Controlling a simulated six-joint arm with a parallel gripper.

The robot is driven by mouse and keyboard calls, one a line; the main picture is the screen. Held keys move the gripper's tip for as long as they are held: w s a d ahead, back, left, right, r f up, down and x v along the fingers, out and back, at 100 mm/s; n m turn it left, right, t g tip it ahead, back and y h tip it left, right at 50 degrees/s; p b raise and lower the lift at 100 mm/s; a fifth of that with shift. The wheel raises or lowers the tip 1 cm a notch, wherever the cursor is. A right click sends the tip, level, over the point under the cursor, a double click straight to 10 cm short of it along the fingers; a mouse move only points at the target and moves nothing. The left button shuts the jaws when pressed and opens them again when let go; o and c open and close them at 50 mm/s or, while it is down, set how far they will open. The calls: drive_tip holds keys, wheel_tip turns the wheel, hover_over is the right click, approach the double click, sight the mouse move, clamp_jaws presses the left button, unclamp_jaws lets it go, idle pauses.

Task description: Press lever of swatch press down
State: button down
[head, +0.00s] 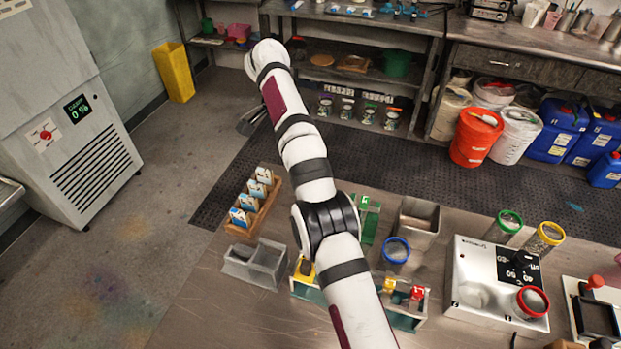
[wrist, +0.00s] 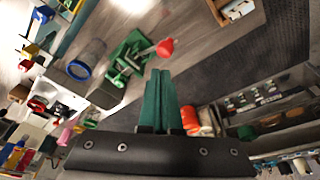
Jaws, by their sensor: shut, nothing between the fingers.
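In the wrist view, a green device with a lever ending in a red knob (wrist: 165,47) stands on the grey bench; it looks like the swatch press (wrist: 124,60). The lever sticks up and outward from its body. My gripper (wrist: 160,72) has its green fingers together and empty. In that picture the tips lie just below the red knob, with a gap between them. In the head view, green parts of what seems the same press (head: 370,228) show beside my arm, which hides the rest. I cannot make out my fingertips in the head view.
A blue-rimmed jar (head: 396,250) and a metal bin (head: 418,222) stand near the press. A white hotplate-like box (head: 470,290) with colour-rimmed jars is to the right. A wooden rack (head: 268,208) and a grey tray (head: 240,262) are left. Another red-knobbed device (head: 597,318) is at the far right.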

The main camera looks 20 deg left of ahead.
drive_tip(key=shift+s+a+f, duration=0.1)
drive_tip(key=shift+a+f, duration=0.4)
drive_tip(key=x, duration=0.7)
drive_tip(key=shift+d, duration=0.1)
